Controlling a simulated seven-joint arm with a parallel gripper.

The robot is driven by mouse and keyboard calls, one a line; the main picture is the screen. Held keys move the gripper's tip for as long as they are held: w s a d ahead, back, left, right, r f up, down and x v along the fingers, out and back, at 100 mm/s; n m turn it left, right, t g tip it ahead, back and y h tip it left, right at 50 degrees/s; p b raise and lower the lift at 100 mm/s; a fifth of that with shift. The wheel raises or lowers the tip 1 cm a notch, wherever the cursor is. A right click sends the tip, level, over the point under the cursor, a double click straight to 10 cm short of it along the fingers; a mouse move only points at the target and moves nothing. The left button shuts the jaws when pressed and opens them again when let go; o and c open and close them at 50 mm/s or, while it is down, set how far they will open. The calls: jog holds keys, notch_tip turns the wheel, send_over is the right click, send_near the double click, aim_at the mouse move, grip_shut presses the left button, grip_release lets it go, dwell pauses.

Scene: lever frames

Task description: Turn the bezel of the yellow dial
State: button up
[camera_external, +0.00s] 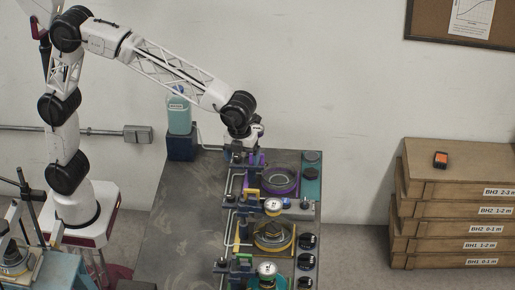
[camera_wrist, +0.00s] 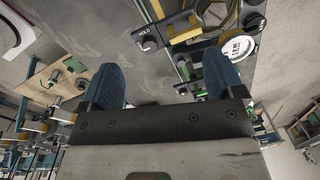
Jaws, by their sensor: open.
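The yellow dial (camera_external: 273,237) is a round bezel with a dark centre on the bench panel, in the middle of a row of dials. In the wrist view, part of a yellow ring (camera_wrist: 207,28) shows at the top, beside a white gauge and a black lever end marked HOLD (camera_wrist: 147,41). My gripper (camera_external: 243,152) is above the far end of the panel, near the purple dial and apart from the yellow dial. In the wrist view my gripper (camera_wrist: 163,82) has its two blue fingers wide apart with nothing between them.
The purple dial (camera_external: 280,180) lies behind the yellow one and a teal dial (camera_external: 280,282) in front. White gauges (camera_external: 273,206), pipes and black knobs (camera_external: 307,241) crowd the panel. A blue-green bottle (camera_external: 179,114) stands at the back left. The bench top (camera_external: 185,215) left of the panel is clear.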

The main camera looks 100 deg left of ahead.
jog(key=s+a+r+n, duration=0.2)
jog(key=s+a+n, duration=0.3)
jog(key=s, duration=0.5)
jog(key=shift+s+a+t, duration=0.3)
jog(key=shift+a, duration=0.15)
jog(key=shift+r, duration=0.1)
jog(key=shift+w, duration=0.15)
jog(key=n+g, duration=0.1)
jog(key=n, duration=0.3)
send_over(273, 204)
notch_tip(273, 204, down, 3)
jog(key=shift+f, duration=0.2)
jog(key=shift+a+f, duration=0.1)
jog(key=shift+f, duration=3.8)
